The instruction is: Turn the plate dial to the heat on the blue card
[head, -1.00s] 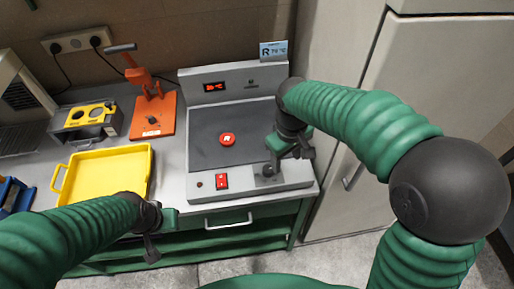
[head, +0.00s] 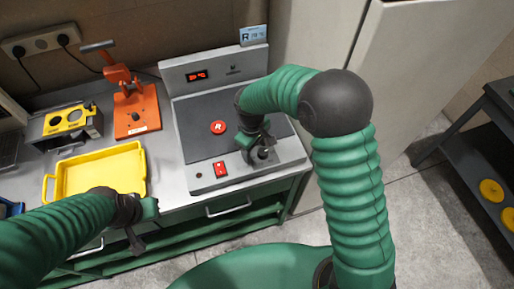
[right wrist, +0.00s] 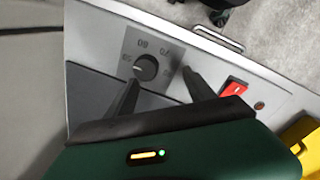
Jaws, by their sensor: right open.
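The plate dial (right wrist: 146,67) is a black knob with a pale pointer line on a grey scale plate in the right wrist view; I make out 60 and 70 on the scale. In the head view the dial (head: 264,153) is partly hidden by my right gripper (head: 258,142). My right gripper (right wrist: 160,88) is open, its fingers reaching toward the dial, which lies close to the left finger. The blue card (head: 254,33) stands on top of the press's back panel with an R and a number too small to read surely. My left gripper (head: 141,220) is by the yellow tray; its jaw state is unclear.
The hot plate (head: 200,145) carries a red R disc (head: 218,127). A red switch (head: 220,169) and red display (head: 197,76) are on the press. A yellow tray (head: 139,157), orange hand press (head: 137,120) and grey-yellow holder (head: 70,130) stand left. A dark trolley (head: 470,150) is right.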

